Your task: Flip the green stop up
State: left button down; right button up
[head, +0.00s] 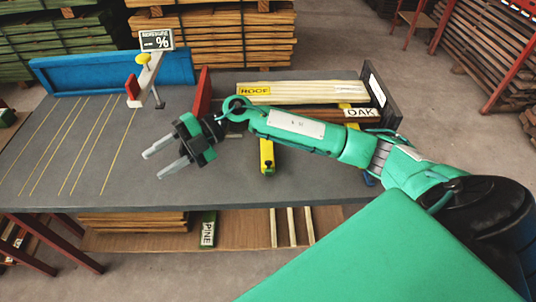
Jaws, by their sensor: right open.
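A yellow block-like piece (267,157) stands on the bench right of the gripper, partly behind my arm. A red upright plate (203,92) stands behind the gripper. A small blue piece (369,180) shows below my arm at the right. My left gripper is out of view.
A blue fence (115,72) runs along the back left. Boards labelled ROOF (310,92) and OAK (362,113) lie at the back right. The left bench, marked with yellow lines, is clear.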

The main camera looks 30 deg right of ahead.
jog(key=w+d+f+g+h, duration=0.2)
jog(key=d+f+h, duration=0.2)
jog(key=d+h, duration=0.5)
jog(key=m+g+h, duration=0.1)
jog(key=m+h, duration=0.1)
jog(key=h, duration=0.3)
send_near(268, 168)
jog(key=f, duration=0.2)
jog(key=f+p, duration=0.1)
jog(key=f, duration=0.1)
jog(key=f+p, duration=0.1)
jog(key=f, duration=0.1)
jog(key=shift+s+a+f, duration=0.2)
jog(key=shift+s, duration=0.15)
jog(key=shift+f, duration=0.15)
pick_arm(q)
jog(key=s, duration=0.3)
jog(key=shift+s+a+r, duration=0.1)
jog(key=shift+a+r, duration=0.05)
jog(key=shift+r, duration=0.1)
pick_arm(e)
jog(key=shift+s+f, duration=0.1)
